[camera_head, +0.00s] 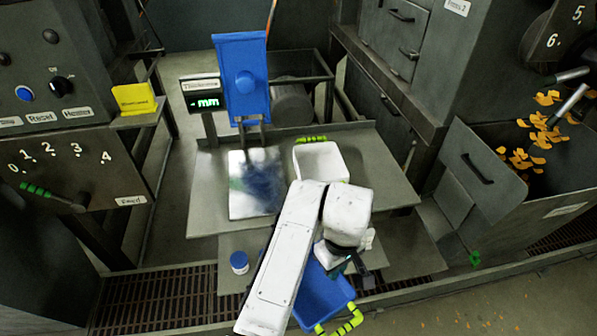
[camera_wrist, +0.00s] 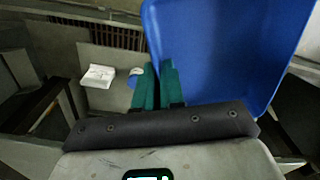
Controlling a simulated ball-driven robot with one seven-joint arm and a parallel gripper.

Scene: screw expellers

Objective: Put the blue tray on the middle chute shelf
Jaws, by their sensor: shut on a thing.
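The blue tray (camera_head: 322,292) is at the bottom centre of the head view, partly hidden by my white arm, with a yellow-green handle (camera_head: 345,325) at its near edge. My gripper (camera_head: 352,264) is at its upper right side. In the wrist view the blue tray (camera_wrist: 222,45) fills the upper right, and my teal fingers (camera_wrist: 158,88) are closed on its edge. Grey metal shelves stand in steps: an upper one (camera_head: 212,195) and a lower one (camera_head: 415,262). I cannot tell which shelf is the middle chute shelf.
A white tray (camera_head: 322,158) and a shiny plate (camera_head: 243,210) lie on the upper shelf. A blue-lidded jar (camera_head: 239,262) stands on the lower one. A blue gauge press (camera_head: 242,75) rises behind. A bin with orange flakes (camera_head: 540,180) is at right.

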